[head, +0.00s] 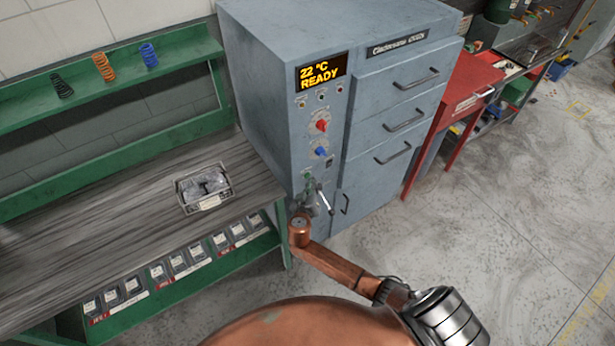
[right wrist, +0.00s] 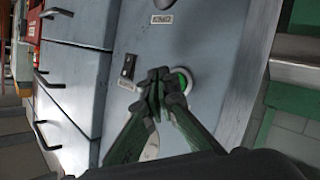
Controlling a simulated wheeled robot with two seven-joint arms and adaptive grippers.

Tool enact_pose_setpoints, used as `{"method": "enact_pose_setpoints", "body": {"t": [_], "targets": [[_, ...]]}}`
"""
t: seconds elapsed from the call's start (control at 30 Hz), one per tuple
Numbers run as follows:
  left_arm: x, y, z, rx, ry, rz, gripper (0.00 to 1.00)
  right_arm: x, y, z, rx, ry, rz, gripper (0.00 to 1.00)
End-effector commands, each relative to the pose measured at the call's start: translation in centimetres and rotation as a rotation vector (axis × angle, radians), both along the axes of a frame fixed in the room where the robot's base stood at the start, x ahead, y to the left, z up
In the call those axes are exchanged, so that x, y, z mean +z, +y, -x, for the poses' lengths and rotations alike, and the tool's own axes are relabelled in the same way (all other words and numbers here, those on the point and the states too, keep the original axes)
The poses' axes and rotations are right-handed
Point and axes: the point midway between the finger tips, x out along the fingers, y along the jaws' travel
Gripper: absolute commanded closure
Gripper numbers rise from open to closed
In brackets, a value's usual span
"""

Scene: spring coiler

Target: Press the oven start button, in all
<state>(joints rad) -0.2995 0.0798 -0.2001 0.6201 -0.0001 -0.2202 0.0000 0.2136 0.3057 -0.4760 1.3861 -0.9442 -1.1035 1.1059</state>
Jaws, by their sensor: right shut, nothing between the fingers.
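The oven is a tall grey-blue cabinet (head: 275,95) with a control panel on its front. Its display (head: 320,72) reads "22 °C READY" in yellow. In the right wrist view a green round button (right wrist: 184,80) in a pale ring sits on the panel, partly hidden by my fingers. My right gripper (right wrist: 166,84) is shut and empty, its fingertips over the button's edge; I cannot tell if they touch it. My left gripper is not in view.
A red knob (head: 321,126) and a blue knob (head: 320,151) sit higher on the panel. Drawers with bar handles (head: 405,120) are at its right. A green workbench with a wire tray (head: 204,188) stands at left. Floor at right is clear.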

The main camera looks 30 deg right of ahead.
Motion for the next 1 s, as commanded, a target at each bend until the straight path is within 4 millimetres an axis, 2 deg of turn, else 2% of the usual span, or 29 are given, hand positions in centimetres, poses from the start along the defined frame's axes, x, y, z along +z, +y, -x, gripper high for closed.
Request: {"method": "enact_pose_setpoints", "body": {"t": [0.5, 1.0], "targets": [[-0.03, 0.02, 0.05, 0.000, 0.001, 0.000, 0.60, -0.01, -0.01, -0.01, 0.000, 0.000, 0.000, 1.00], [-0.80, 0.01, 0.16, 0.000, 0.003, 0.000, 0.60, 0.03, 0.06, -0.85, 0.000, 0.000, 0.000, 1.00]]}}
